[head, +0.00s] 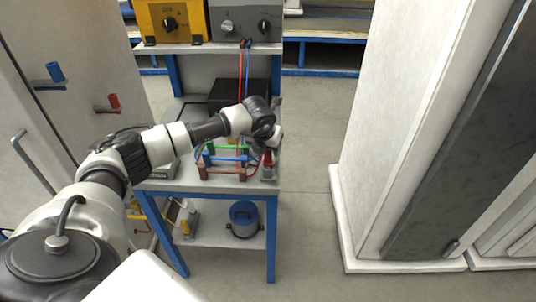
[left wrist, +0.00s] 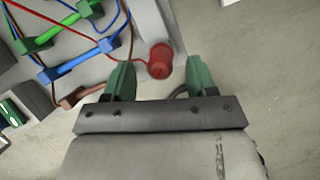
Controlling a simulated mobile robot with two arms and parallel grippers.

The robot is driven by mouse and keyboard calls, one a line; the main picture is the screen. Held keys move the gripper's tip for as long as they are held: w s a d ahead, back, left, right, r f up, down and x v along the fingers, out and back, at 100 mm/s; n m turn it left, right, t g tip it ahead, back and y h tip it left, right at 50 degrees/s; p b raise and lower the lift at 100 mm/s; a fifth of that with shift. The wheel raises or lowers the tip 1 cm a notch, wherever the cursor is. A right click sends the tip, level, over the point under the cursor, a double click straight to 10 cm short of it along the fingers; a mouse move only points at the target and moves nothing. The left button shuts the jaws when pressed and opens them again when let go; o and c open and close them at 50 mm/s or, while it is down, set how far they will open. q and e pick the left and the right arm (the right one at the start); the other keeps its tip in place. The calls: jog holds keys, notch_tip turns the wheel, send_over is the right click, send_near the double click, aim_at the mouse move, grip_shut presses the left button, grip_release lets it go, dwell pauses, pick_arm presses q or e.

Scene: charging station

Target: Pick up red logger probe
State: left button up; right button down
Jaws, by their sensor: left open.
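The red logger probe (left wrist: 160,57) is a short red cylinder with a thin red lead, at the right edge of the grey bench top in the left wrist view. In the head view the red probe (head: 268,159) shows at the bench's right front corner, just below my left gripper (head: 273,141). In the left wrist view the left gripper (left wrist: 159,75) is open, with one green finger on each side of the probe's near end. I cannot tell whether either finger touches it. My right gripper is not in view.
A rack with green and blue bars (head: 226,158) stands left of the probe. A blue canister (head: 244,218) sits on the lower shelf. Yellow (head: 172,19) and grey (head: 245,18) boxes stand on the upper shelf. A white cabinet (head: 400,120) stands at right, with clear floor between.

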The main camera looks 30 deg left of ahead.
pick_arm(q)
jog(key=shift+x, duration=1.25)
jog(key=c, duration=1)
jog(key=shift+r, duration=0.2)
